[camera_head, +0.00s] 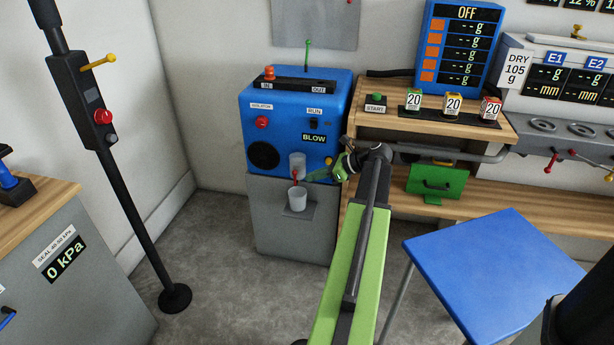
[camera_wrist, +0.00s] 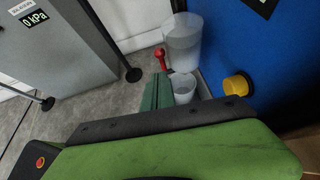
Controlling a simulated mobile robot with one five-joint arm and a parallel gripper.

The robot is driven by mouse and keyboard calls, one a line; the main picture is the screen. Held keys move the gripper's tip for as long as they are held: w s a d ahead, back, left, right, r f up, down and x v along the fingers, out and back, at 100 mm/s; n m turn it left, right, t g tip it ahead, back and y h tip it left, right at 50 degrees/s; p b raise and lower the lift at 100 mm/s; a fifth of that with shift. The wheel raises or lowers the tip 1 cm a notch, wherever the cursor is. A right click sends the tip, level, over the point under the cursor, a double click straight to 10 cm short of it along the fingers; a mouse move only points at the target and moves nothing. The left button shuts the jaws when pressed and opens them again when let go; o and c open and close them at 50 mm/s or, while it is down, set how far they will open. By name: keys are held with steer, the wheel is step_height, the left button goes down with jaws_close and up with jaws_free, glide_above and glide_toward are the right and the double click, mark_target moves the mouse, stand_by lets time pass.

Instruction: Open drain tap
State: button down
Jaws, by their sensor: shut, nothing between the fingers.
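The drain tap (camera_head: 296,179) is a small red lever under a clear bowl (camera_head: 297,162) on the front of the blue machine (camera_head: 285,108). In the wrist view the red tap (camera_wrist: 161,58) sticks out beside the clear bowl (camera_wrist: 182,38). A translucent cup (camera_head: 297,199) stands below the tap on a small grey shelf; the wrist view shows it too (camera_wrist: 184,86). My gripper (camera_head: 312,176) is shut and empty, its green fingers (camera_wrist: 158,91) pointing toward the tap from the right. The fingertips look close to the tap; I cannot tell whether they touch.
A yellow knob (camera_head: 328,161) sits just right of the bowl, near my gripper. The machine's display (camera_head: 314,138) reads BLOW. A wooden bench (camera_head: 440,117) with a grey rail is at the right, and a blue stool (camera_head: 490,258) stands in front.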

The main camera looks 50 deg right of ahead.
steer(key=p+v, duration=0.6)
steer(key=v, duration=0.4)
steer(key=shift+s+r, duration=0.2)
steer(key=shift+r, duration=0.1)
